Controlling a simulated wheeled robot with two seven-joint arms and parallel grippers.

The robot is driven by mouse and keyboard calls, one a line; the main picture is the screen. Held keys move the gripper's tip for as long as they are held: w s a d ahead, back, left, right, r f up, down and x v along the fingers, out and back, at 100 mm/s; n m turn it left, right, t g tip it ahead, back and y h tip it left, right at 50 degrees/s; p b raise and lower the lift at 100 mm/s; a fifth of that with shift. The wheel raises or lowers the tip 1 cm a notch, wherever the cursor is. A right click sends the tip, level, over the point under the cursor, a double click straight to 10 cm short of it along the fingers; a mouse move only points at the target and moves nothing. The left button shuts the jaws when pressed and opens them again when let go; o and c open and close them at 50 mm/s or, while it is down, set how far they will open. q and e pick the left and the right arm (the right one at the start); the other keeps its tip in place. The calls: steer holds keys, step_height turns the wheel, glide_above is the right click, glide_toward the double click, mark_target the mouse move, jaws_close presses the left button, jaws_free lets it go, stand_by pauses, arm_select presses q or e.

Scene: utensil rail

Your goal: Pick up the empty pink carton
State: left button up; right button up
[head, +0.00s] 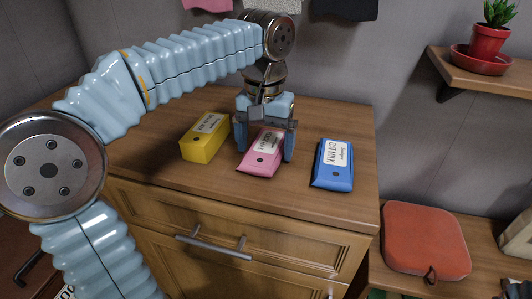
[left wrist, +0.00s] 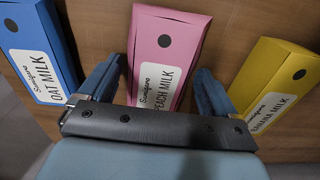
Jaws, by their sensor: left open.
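The pink carton (head: 259,160), labelled peach milk, lies on the wooden cabinet top between the other two cartons. In the left wrist view the pink carton (left wrist: 168,50) runs between the two fingers. My left gripper (head: 264,152) is open and points down over it, one finger on each side. Gaps show between the fingers and the carton in the left wrist view, where the gripper (left wrist: 160,90) shows from above. Part of the carton's label is hidden behind the gripper's body. My right gripper is not in view.
A yellow banana milk carton (head: 201,145) lies close to the left, and a blue oat milk carton (head: 333,169) to the right. A red cushion-like item (head: 426,239) lies lower right. A wall shelf (head: 485,72) holds a potted plant (head: 488,38). Free cabinet top lies in front.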

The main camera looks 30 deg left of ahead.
arm_select(q)
steer(key=shift+f, duration=0.25)
steer(key=c, duration=1.1)
steer(key=shift+r, duration=0.1)
